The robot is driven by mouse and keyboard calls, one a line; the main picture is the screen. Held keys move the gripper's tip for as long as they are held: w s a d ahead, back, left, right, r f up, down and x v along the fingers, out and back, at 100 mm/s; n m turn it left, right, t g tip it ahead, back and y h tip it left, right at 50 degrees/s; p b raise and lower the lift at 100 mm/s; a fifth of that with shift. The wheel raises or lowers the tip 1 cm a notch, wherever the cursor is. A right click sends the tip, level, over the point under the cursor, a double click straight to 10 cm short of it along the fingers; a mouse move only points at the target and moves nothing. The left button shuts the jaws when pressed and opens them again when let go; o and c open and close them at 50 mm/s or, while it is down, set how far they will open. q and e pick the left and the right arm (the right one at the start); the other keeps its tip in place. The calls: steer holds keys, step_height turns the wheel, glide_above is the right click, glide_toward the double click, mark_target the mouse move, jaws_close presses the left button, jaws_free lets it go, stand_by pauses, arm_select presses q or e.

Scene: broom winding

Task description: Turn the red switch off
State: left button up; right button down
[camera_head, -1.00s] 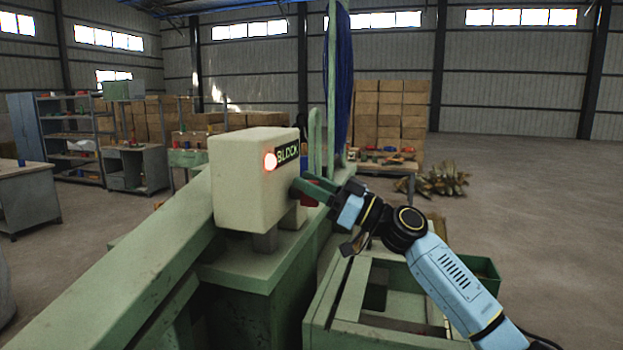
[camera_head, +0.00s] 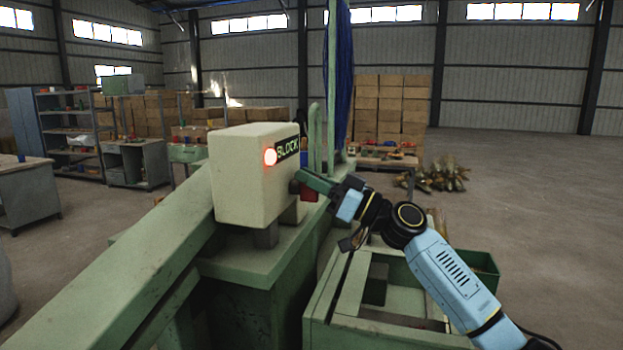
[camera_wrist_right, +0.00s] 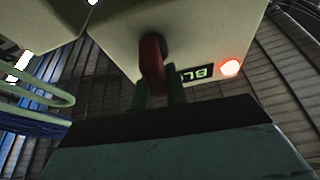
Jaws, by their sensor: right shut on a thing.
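The red switch (camera_wrist_right: 152,60) sits on the side of a cream box (camera_head: 235,180). In the right wrist view its red handle reaches down from a dark round mount to between the green fingers of my right gripper (camera_wrist_right: 161,92). In the head view my right gripper (camera_head: 301,182) is at the box's right face, shut on the red switch, whose red part (camera_head: 309,195) shows just below the fingers. My left gripper is not in view.
The box stands on a green machine frame (camera_head: 250,265) with a long sloping beam (camera_head: 120,275). A green bin (camera_head: 400,300) lies under my right arm. Green posts and a blue bundle (camera_head: 345,80) rise behind the box. The floor at right is open.

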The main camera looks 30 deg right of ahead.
steer(key=m+h+p, duration=0.1)
steer(key=m, duration=0.1)
steer(key=m+t+h, duration=0.1)
steer(key=m, duration=0.1)
steer(key=shift+w+d+m+p, duration=0.2)
steer(key=shift+m+p, duration=0.1)
steer(key=shift+p, duration=0.1)
steer(key=shift+w+d+f+m+g+h+p, duration=0.3)
steer(key=shift+m+h+p, duration=0.75)
steer(key=shift+m+p, duration=1.3)
steer(key=shift+s+d+f+m+g+h+p, duration=0.1)
steer(key=shift+f+m+h+p, duration=0.25)
steer(key=shift+m+h+p, duration=1.9)
steer(key=shift+w+d+f+m+g+y+p, duration=0.2)
steer(key=shift+m+p, duration=0.85)
steer(key=shift+m, duration=2.65)
steer(key=shift+a+f, duration=0.1)
steer(key=shift+f, duration=0.1)
steer(key=c, duration=1.4)
jaws_free()
steer(key=shift+s, duration=0.1)
